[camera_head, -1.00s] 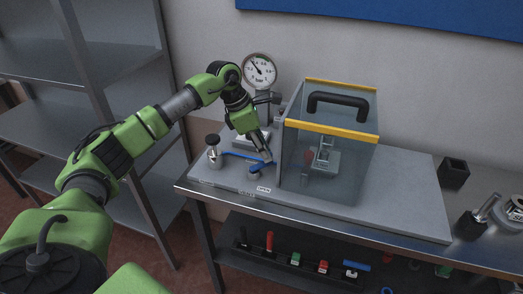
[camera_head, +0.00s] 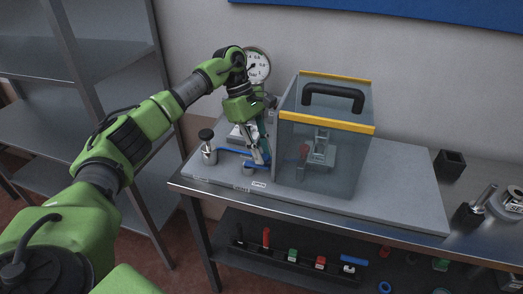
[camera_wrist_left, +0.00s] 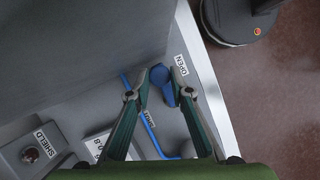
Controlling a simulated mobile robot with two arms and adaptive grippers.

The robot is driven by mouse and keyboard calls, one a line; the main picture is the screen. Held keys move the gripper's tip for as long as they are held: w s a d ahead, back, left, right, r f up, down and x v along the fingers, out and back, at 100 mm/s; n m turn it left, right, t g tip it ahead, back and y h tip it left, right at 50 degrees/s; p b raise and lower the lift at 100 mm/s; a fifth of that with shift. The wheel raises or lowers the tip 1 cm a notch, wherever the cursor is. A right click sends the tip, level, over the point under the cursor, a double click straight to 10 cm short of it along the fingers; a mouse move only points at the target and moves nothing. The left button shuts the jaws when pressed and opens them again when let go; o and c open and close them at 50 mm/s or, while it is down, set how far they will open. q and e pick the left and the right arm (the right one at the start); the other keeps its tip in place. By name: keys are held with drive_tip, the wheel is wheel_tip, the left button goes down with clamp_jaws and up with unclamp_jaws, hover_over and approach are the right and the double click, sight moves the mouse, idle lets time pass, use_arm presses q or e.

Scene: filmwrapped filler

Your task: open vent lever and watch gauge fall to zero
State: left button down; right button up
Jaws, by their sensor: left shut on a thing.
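The blue vent lever (camera_wrist_left: 165,90) is between the fingertips of my left gripper (camera_wrist_left: 160,74), which is shut on it. The lever's rounded end lies beside the OPEN label (camera_wrist_left: 181,65). A second label, partly hidden and seemingly SHUT (camera_wrist_left: 150,118), lies farther back along the blue tube. In the head view my left gripper (camera_head: 262,160) points down at the lever by the shield box. The round white gauge (camera_head: 257,64) stands behind, partly covered by my left arm; its needle reading is too small to tell surely. My right gripper is not in view.
A clear shield box (camera_head: 335,165) with yellow edges and a black handle stands close right of my gripper. A black-knobbed metal post (camera_head: 209,150) stands left. A black cup (camera_head: 450,164) and metal parts are at the far right. The plate's right part is clear.

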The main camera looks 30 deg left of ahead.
use_arm(q)
drive_tip(key=shift+s+d+m, duration=0.1)
drive_tip(key=shift+m, duration=0.3)
drive_tip(key=c, duration=1.8)
unclamp_jaws()
drive_tip(key=shift+r, duration=0.1)
drive_tip(key=v, duration=1.2)
